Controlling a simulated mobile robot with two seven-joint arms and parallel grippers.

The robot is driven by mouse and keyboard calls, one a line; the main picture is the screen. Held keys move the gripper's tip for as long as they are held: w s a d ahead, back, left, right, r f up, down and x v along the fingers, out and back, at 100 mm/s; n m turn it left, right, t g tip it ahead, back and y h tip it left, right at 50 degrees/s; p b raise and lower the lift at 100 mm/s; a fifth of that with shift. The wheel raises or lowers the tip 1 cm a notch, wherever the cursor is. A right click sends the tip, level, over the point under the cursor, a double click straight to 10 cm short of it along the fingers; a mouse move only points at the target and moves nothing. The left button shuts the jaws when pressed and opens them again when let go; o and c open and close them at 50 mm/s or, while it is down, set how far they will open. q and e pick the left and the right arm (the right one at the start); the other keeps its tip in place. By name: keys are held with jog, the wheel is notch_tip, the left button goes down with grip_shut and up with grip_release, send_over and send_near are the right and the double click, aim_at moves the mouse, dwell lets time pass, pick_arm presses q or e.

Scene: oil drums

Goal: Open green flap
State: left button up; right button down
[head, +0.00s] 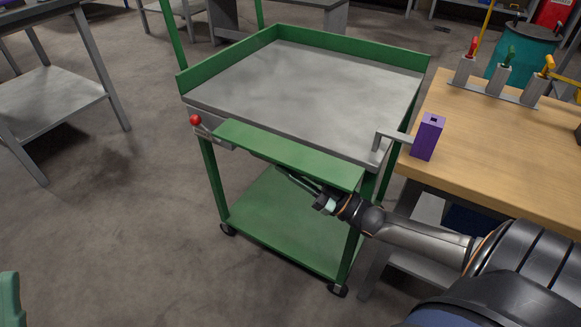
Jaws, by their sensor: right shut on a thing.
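The green flap (287,153) is a long panel along the front side of the green cart. It sticks outward just below the grey tray top, tilted away from the cart's front. My right gripper (297,180) reaches in from the right, under the flap's front edge, and is shut on it. The flap hides part of its fingertips. A lever with a red knob (195,119) stands out at the flap's left end. My left gripper is not clearly seen; a pale green shape at the lower left edge is cut off.
The cart's grey top (310,90) is empty, as is its green lower shelf (275,225). A wooden bench (500,160) stands close on the right, with a purple block (428,137) near its edge and coloured-handled levers (506,72) behind. The floor at left front is clear.

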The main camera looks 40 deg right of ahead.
pick_arm(q)
jog(key=shift+r, duration=0.1)
dwell(0.3)
pick_arm(e)
jog(key=m+p, duration=0.1)
jog(key=r+m+h+p, duration=0.1)
jog(key=p, duration=0.1)
jog(key=m+p, duration=0.1)
jog(key=shift+s+a+r+m+t+h+p, duration=0.1)
jog(key=shift+a+r+m+t+h+p, duration=0.1)
jog(key=shift+r+m+t+h+p, duration=0.15)
jog(key=shift+m+t+h, duration=0.25)
jog(key=shift+m+h, duration=0.2)
pick_arm(q)
jog(key=shift+w+a+r+n+y+p, duration=0.2)
jog(key=shift+w+r+n+y+p, duration=0.1)
jog(key=shift+w+r+y, duration=0.3)
jog(key=shift+w+a+r+n+y+p, duration=0.2)
jog(key=shift+w+r+n+y, duration=0.15)
jog(key=shift+r+y, duration=0.45)
pick_arm(e)
jog(key=shift+f+m, duration=0.15)
jog(key=shift+m, duration=0.35)
pick_arm(q)
jog(key=shift+f, duration=0.15)
pick_arm(e)
jog(key=c, duration=0.9)
grip_release()
